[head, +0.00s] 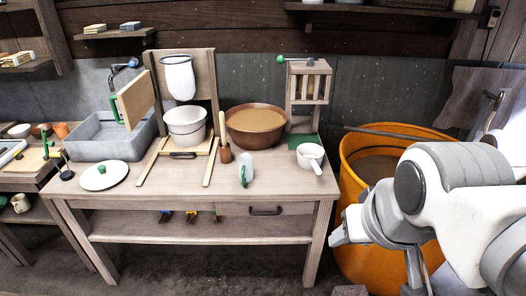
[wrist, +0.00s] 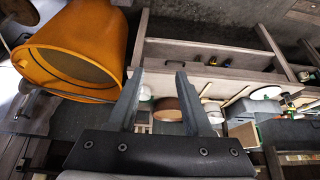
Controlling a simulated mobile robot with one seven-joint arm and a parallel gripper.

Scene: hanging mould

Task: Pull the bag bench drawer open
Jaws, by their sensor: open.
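The bag bench (head: 110,188) is a grey-brown wooden bench in the middle of the head view. Its drawer (head: 236,210) is set under the right part of the top, with a dark bar handle (head: 265,211). The drawer front looks flush with the bench, so it appears shut. My gripper (wrist: 161,80) shows in the wrist view with its two dark fingers spread and nothing between them. The bench (wrist: 210,50) appears inverted beyond the fingertips. In the head view my arm is at the right, apart from the drawer.
An orange tub (head: 352,150) stands right of the bench, close to my arm; it also fills the upper left of the wrist view (wrist: 112,45). A white dipper (head: 309,155) and a brown bowl (head: 256,126) stand on the bench top. Floor before the bench is open.

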